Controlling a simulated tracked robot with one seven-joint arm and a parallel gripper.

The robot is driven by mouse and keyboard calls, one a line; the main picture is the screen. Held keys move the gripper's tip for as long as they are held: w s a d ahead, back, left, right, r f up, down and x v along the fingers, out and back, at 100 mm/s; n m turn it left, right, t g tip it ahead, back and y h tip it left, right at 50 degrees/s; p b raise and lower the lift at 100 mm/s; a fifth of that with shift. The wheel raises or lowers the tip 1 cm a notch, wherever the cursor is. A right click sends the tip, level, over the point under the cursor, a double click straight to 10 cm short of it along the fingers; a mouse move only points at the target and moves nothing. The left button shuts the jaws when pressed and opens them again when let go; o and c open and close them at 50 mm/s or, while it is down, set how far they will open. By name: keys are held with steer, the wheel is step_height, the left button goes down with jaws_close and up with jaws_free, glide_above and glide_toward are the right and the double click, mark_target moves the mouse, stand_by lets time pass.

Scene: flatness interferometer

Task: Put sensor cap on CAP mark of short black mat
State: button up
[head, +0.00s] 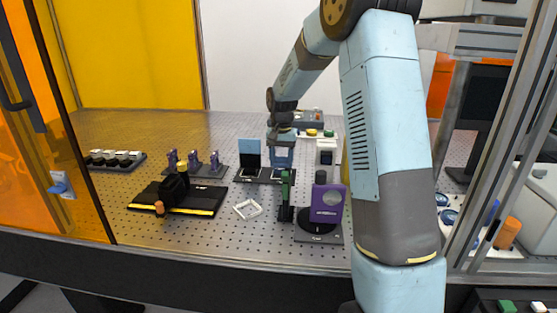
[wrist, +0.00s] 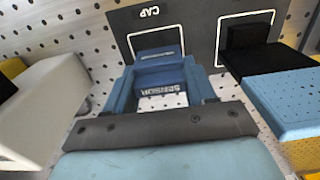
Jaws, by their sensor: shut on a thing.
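The sensor cap (wrist: 168,75) is a dark blue piece lettered SENSOR, between my fingers in the wrist view. My gripper (wrist: 163,92) is shut on it; in the head view my gripper (head: 282,158) is low over the right part of the short black mat (head: 262,181). The mat (wrist: 195,28) shows the white word CAP (wrist: 150,12) beside a white outlined square. The cap overlaps this square in the wrist view and hides part of it. I cannot tell whether the cap touches the mat.
A black block with a light blue part (wrist: 285,100) stands at the mat's other outline; it also shows in the head view (head: 249,153). A white block (wrist: 45,105) is on the other side. A purple plate (head: 327,204), green-topped post (head: 286,190) and white frame (head: 248,209) stand nearer.

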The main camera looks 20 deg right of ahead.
steer(key=shift+f, duration=0.2)
steer(key=o, duration=1)
steer(key=shift+s+r, duration=0.15)
steer(key=shift+r, duration=3.35)
